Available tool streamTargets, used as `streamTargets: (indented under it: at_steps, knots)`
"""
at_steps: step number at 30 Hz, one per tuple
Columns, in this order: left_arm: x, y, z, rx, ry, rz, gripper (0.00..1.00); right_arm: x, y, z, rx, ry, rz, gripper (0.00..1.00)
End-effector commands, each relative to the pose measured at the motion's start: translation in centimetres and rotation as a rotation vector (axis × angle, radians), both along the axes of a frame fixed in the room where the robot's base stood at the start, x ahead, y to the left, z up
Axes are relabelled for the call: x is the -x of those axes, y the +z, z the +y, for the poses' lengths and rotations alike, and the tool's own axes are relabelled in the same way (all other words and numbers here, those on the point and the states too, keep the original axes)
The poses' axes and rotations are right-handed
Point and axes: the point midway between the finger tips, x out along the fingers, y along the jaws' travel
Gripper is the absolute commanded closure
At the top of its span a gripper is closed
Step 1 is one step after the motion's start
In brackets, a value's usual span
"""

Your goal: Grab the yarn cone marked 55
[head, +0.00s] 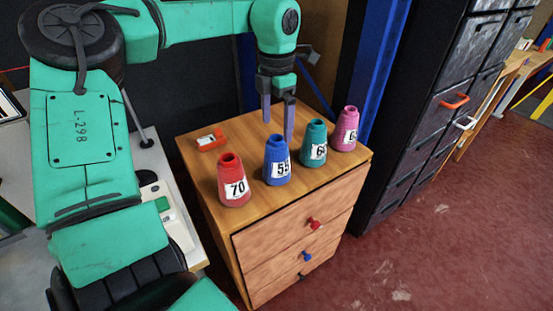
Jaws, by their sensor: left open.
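A blue yarn cone marked 55 (276,162) stands upright on the wooden cabinet top, second from the left in a row of cones. My left gripper (277,122) points down from above, just behind the blue cone. Its two fingers are apart and nothing shows between them. The right finger comes down between the blue cone and the teal cone; whether it touches either is unclear. My right gripper does not show.
A red cone marked 70 (233,184) stands left of the blue one. A teal cone (313,146) and a pink cone (345,130) stand right. A small orange object (211,140) lies at the cabinet's back left. The wooden cabinet (270,217) has drawers with coloured knobs.

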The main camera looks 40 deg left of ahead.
Motion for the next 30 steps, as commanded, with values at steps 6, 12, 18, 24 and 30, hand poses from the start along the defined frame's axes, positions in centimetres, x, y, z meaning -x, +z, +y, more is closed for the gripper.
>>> streamTargets:
  at_steps: [6,12,18,24,30]
  knots:
    - [-0.1,-3.1,0.2,0.003,0.0,0.004,0.0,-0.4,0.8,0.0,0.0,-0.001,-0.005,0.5]
    - [-0.2,-6.1,0.3,0.001,0.0,0.001,0.0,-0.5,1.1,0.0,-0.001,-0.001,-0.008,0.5]
    - [-0.3,-6.2,0.3,0.0,0.0,-0.001,0.08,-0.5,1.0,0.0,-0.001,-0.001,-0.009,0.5]
    - [-0.3,-6.1,0.3,0.0,0.0,-0.001,0.84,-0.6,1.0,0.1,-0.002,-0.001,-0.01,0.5]
    - [-0.3,-6.1,0.3,0.001,0.0,-0.002,1.0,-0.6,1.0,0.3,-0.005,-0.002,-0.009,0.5]
